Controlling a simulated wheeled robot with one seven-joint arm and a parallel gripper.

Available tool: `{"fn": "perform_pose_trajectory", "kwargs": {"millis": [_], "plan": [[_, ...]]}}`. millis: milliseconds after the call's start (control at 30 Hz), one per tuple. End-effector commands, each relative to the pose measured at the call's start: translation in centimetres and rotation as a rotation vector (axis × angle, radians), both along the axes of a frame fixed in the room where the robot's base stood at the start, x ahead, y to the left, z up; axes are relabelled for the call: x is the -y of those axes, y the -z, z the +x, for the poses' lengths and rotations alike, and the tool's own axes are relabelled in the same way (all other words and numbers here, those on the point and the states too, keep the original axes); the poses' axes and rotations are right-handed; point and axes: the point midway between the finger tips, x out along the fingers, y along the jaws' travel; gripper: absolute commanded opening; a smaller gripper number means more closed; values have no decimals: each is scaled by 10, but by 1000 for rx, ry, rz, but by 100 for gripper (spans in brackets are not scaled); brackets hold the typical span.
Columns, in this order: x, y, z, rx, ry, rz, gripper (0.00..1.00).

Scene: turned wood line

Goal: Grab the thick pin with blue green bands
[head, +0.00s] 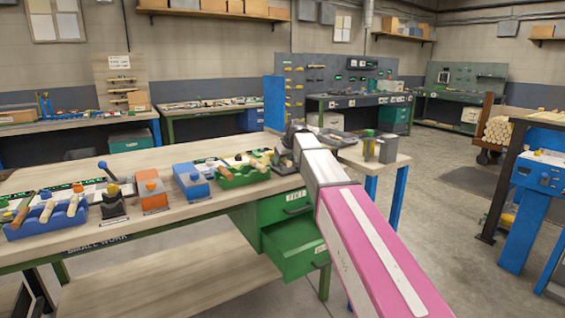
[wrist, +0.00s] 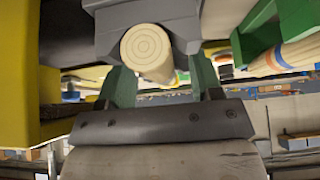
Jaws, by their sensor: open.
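In the wrist view a thick pale wooden pin (wrist: 147,47) shows its round end with growth rings. It rests against a grey block (wrist: 185,25), and no blue or green bands can be seen on it from this end. My gripper (wrist: 162,80) is open, with its two greenish fingers to either side of the pin in the picture; I cannot tell whether they touch it. In the head view my arm reaches over the right end of the workbench and largely hides that spot.
A green tray (head: 229,183) with wooden pins stands left of my arm; a pin with blue and orange bands (wrist: 283,56) shows in the wrist view. A blue tray (head: 25,232), orange box (head: 150,189) and blue box (head: 190,182) stand further left. A green drawer (head: 292,250) hangs open.

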Motion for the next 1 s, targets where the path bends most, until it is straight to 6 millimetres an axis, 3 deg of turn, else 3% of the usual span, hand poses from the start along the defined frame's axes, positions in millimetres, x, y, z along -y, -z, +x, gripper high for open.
{"fn": "perform_pose_trajectory", "kwargs": {"millis": [167,300,333,767,1000], "plan": [[0,0,0,0,0,0,56],[0,0,0,0,0,0,11],[0,0,0,0,0,0,6],[0,-6,0,1,0,1,6],[0,-34,1,2,0,0,6]]}}
